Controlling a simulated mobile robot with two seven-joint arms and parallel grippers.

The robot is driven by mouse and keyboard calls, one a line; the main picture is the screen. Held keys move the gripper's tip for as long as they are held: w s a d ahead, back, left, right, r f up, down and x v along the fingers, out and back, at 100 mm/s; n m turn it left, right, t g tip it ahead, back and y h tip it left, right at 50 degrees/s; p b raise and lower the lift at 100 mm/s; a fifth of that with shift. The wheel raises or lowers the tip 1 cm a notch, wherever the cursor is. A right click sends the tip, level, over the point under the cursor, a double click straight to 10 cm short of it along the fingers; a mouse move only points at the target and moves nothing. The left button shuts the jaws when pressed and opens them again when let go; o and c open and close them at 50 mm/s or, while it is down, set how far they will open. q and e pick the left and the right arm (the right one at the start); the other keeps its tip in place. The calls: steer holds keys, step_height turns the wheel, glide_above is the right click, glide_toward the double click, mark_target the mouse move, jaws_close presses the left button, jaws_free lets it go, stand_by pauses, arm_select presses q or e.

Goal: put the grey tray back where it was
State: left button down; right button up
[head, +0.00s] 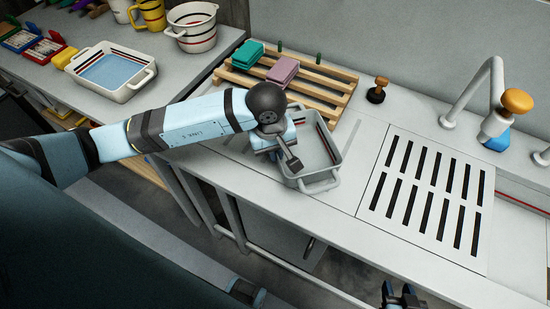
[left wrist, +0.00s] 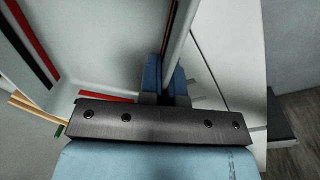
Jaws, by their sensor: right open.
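The grey tray (head: 334,152), with red and black stripes on its inner wall, sits on the white counter at the centre of the head view. Its near handle (head: 318,185) faces me. My left gripper (head: 291,163) is at the tray's left side. In the left wrist view, the blue fingers (left wrist: 166,78) stand close on both sides of a thin grey edge of the tray (left wrist: 179,35), shut on it. My arm hides part of the tray's left side. My right gripper (head: 402,296) is open and empty at the bottom edge of the head view.
A slatted wooden rack (head: 318,90) holds green (head: 247,54) and pink (head: 283,70) blocks behind the tray. A slotted drain panel (head: 425,195) and a tap (head: 475,90) are to the right. A white tray (head: 112,72) and striped pot (head: 192,28) stand on the left table.

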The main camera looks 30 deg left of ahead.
mark_target(276, 169)
arm_select(q)
step_height(276, 169, down, 4)
steer(key=shift+r, duration=0.15)
steer(key=shift+f, duration=0.25)
steer(key=c, duration=1.8)
jaws_free()
steer(key=shift+f, duration=0.1)
steer(key=o, duration=0.5)
steer(key=shift+c, duration=0.2)
steer(key=shift+r, duration=0.2)
